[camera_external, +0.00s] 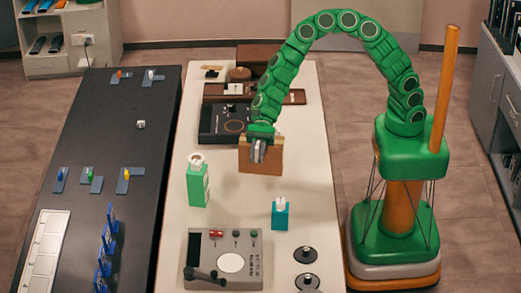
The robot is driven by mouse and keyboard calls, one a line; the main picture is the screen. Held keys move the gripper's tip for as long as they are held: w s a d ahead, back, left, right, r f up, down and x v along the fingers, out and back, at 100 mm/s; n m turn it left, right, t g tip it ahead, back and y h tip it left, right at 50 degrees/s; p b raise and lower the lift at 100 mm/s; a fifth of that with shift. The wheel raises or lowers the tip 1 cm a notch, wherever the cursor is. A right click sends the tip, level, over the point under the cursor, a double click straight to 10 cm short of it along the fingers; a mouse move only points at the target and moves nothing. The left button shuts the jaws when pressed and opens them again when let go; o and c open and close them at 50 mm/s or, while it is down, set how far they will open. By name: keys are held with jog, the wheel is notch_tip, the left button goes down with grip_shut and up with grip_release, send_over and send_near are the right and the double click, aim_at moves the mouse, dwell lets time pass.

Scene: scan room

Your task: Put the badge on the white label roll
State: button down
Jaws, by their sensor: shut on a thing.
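My gripper (258,151) hangs over the middle of the pale table, pointing down in front of a brown box-like block (272,163). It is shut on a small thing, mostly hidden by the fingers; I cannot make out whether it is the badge. No other badge is clearly recognisable. I cannot pick out the white label roll for certain. A small white round piece (197,159) sits on top of a green box (198,187), left of and below my gripper in the picture. Whether the brown block touches my gripper is unclear.
A teal box (280,216) with a white top stands at right. A grey device (208,243) with a white disc and two black discs (306,254) lie nearer. A dark device (212,124) is behind. A dark table (115,105) with small coloured pieces runs along the left.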

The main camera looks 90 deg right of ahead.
jog(key=w+d+r+m+t, duration=0.1)
jog(key=w+d, duration=0.4)
jog(key=d, duration=0.3)
jog(key=w+d+r+m+t, duration=0.1)
jog(key=w+d+r+t, duration=0.1)
jog(key=w+d, duration=0.5)
send_over(194, 154)
jog(key=a, duration=0.4)
jog(key=shift+g+h, duration=0.3)
jog(key=shift+h, duration=0.1)
jog(key=shift+s+d+f, duration=0.1)
jog(key=shift+s+f, duration=0.05)
jog(key=shift+f, duration=2.25)
jog(key=shift+s+d+f, duration=0.1)
jog(key=shift+s+f, duration=0.05)
jog(key=shift+f, duration=2.25)
jog(key=shift+w+a+f, duration=0.15)
jog(key=shift+f, duration=1.6)
jog(key=shift+f, duration=0.1)
jog(key=c, duration=1.1)
grip_release()
jog(key=shift+o, duration=0.2)
